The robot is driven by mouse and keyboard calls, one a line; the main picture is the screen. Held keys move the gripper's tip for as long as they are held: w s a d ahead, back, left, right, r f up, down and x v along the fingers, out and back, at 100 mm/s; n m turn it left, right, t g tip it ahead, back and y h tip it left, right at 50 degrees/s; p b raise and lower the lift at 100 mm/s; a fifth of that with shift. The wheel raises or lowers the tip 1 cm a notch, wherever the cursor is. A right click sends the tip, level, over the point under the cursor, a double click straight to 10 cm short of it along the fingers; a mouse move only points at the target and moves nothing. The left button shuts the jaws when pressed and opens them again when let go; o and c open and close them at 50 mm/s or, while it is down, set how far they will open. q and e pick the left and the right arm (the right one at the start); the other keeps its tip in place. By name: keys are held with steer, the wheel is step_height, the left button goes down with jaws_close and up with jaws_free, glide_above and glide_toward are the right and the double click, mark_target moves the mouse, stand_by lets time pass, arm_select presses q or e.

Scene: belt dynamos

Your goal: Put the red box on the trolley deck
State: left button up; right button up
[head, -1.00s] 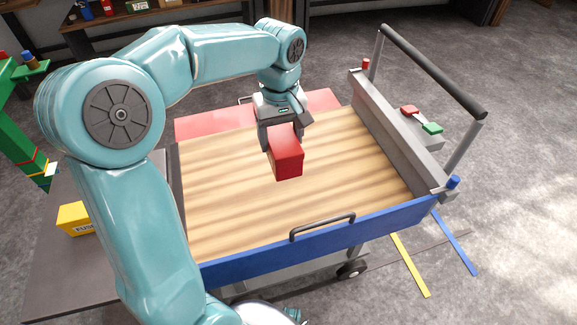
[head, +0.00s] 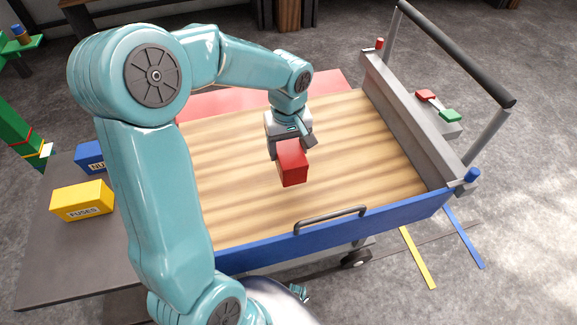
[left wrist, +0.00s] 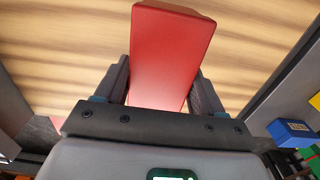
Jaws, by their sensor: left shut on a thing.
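The red box (head: 292,165) is between the fingers of my left gripper (head: 291,145), which is shut on it. In the head view the box shows in front of the middle of the wooden trolley deck (head: 240,200). I cannot tell for sure whether its underside touches the deck. In the left wrist view the red box (left wrist: 168,55) fills the space between the two dark fingers, with the wood-grained deck (left wrist: 60,50) behind it. My right gripper does not show.
The deck has a blue side panel (head: 400,222) with a handle in front, a red panel (head: 225,106) behind and a grey ledge with a push bar (head: 455,50) at right. A yellow fuses box (head: 82,201) and a blue box (head: 90,157) stand on a dark table at left. Most of the deck is bare.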

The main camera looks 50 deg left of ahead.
mark_target(289, 145)
arm_select(q)
step_height(289, 145, down, 8)
steer(key=shift+w+a+r+b, duration=0.1)
steer(key=shift+r+b, duration=0.15)
steer(key=shift+b, duration=0.45)
steer(key=shift+f, duration=0.15)
steer(key=o, duration=1.5)
steer(key=shift+r, duration=0.45)
step_height(289, 145, up, 12)
steer(key=p, duration=0.2)
steer(key=shift+f+p, duration=0.25)
steer(key=shift+p, duration=0.15)
